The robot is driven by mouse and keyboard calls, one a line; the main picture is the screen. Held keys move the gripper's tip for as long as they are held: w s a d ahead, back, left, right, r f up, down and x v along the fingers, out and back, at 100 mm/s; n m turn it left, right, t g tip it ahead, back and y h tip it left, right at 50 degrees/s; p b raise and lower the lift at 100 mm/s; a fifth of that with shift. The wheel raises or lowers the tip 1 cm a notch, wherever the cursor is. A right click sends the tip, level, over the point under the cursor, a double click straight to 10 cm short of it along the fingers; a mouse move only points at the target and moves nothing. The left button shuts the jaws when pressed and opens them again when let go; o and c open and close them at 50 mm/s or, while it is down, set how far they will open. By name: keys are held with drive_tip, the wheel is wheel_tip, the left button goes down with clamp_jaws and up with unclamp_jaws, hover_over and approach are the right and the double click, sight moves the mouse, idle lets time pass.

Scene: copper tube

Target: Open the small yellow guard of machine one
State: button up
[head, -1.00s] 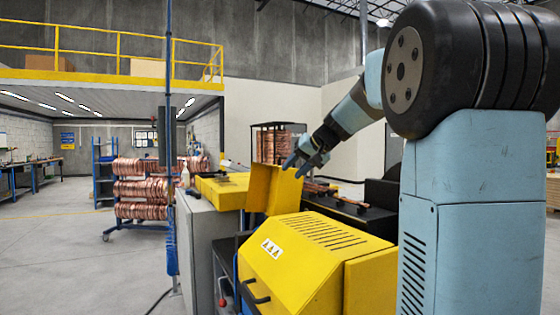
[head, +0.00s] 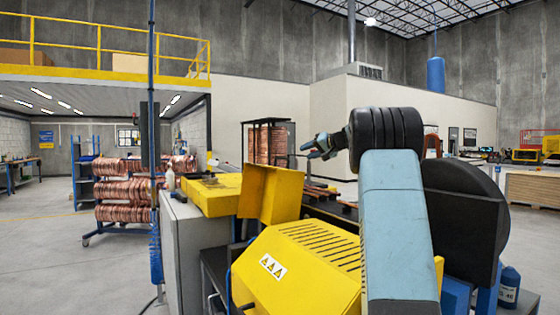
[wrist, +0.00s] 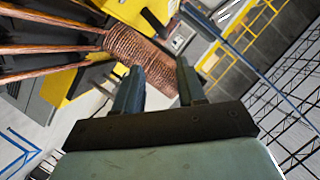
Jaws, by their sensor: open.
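The small yellow guard (head: 270,193) stands upright as a bent panel on machine one, between the flat yellow top (head: 215,194) on the left and the larger slatted yellow cover (head: 305,265) in front. My gripper (head: 310,147) is up and to the right of the guard in the head view, apart from it. It also shows in the wrist view (wrist: 158,75), with its two fingers spread and nothing between them. I cannot clearly make out the guard in the wrist view.
Copper tubes (wrist: 50,48) and a wound copper coil (wrist: 138,48) show beyond the fingers in the wrist view. A rack of copper coils (head: 128,190) stands at the left. A blue post (head: 153,120) rises beside the machine. Open floor (head: 50,255) lies at left.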

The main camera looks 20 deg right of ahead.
sight(284, 159)
drive_tip(key=x, duration=1.4)
drive_tip(key=shift+s+a+r, duration=0.1)
drive_tip(key=shift+a, duration=0.3)
drive_tip(key=shift+c, duration=0.2)
clamp_jaws()
